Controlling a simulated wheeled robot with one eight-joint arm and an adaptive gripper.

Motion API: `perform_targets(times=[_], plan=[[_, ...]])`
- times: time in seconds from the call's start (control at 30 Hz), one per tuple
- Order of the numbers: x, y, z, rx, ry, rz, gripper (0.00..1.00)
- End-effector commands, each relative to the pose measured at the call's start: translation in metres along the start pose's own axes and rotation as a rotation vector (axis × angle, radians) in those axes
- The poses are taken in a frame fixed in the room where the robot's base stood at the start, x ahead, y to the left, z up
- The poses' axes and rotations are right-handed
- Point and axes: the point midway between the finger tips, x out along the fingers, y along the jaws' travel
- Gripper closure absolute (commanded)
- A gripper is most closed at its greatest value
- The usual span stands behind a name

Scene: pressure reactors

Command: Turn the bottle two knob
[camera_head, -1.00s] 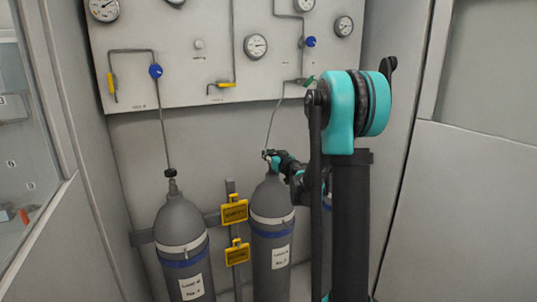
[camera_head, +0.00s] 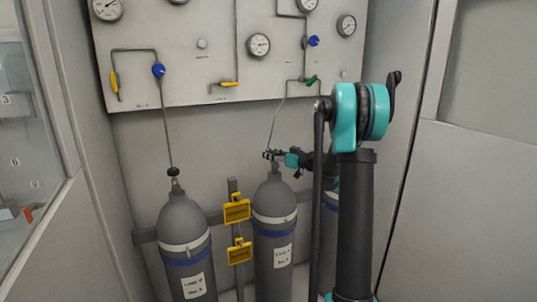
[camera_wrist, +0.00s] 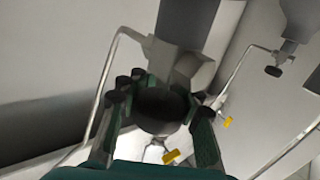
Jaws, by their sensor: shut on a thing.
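The gas bottle (camera_head: 274,225) in the middle of the head view is grey with a white band, a blue band and a label too blurred to read surely. My gripper (camera_head: 269,154) is at its top, reaching in from the right and covering the knob there. In the wrist view, the dark round knob (camera_wrist: 160,110) sits between the two green fingers of my gripper (camera_wrist: 160,118), which is shut on it. The neck of the bottle (camera_wrist: 186,22) is above the knob in that view.
Another grey bottle (camera_head: 186,240) with a black knob (camera_head: 173,171) stands to the left. A third bottle (camera_head: 332,200) is partly hidden behind my arm. Yellow tags (camera_head: 237,211) hang between the bottles. A panel (camera_head: 190,75) with gauges, pipes and valves is above.

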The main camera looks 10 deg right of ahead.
Motion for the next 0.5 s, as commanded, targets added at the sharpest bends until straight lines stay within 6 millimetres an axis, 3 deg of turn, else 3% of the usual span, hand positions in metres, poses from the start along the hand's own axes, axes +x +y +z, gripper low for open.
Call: perform_targets(times=[0.5], plan=[[-0.003,-0.013,0.0,0.0,0.0,-0.383,1.0]])
